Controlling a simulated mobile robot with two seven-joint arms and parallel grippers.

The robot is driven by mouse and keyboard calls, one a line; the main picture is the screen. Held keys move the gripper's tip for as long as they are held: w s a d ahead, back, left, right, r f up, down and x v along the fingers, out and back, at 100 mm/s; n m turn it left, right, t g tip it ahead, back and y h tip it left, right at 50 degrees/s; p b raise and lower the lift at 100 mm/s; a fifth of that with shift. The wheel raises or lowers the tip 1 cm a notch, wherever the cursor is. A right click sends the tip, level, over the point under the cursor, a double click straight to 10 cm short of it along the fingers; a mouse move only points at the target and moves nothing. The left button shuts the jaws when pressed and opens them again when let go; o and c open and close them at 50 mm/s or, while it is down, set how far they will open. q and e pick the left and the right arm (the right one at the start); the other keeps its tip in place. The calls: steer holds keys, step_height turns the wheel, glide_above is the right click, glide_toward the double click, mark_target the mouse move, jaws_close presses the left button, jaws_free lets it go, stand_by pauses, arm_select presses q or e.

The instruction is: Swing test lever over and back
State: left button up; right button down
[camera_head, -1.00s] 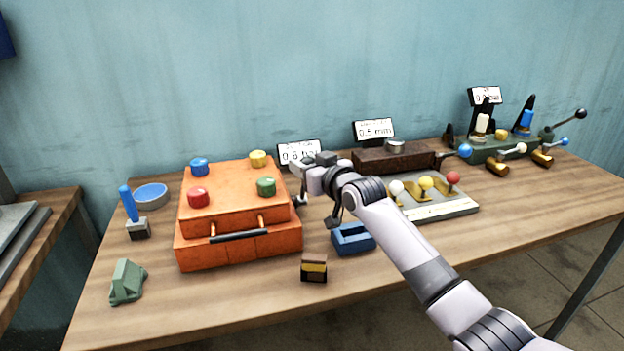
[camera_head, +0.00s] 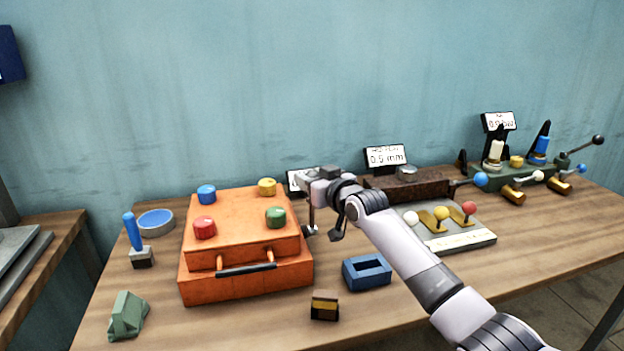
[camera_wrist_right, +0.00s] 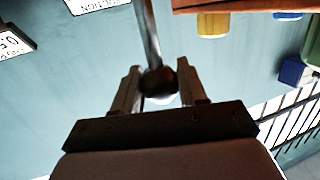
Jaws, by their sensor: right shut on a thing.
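My right gripper (camera_head: 323,233) points down just right of the orange case (camera_head: 250,285). In the right wrist view its two fingers (camera_wrist_right: 160,76) stand either side of a dark round knob on a thin metal rod, the lever (camera_wrist_right: 157,84); they are shut on the knob. The rod runs up out of the top of that view. In the head view the lever is mostly hidden by my gripper and wrist. The case carries blue, yellow, red and green knobs on its lid. My left gripper is not in view.
A display (camera_head: 386,157) stands behind a dark block. A plate with white, yellow and red levers (camera_head: 460,240) lies right of my arm. A blue open box (camera_head: 367,272) and a small black-yellow block (camera_head: 324,306) sit in front.

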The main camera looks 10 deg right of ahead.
steer(key=shift+w+d+r, duration=0.1)
steer(key=shift+r, duration=0.45)
steer(key=c, duration=1)
jaws_free()
steer(key=o, duration=0.3)
steer(key=shift+w+f, duration=0.1)
steer(key=shift+f, duration=0.2)
steer(key=shift+s+f, duration=0.1)
steer(key=shift+s, duration=0.15)
steer(key=shift+v, duration=3.35)
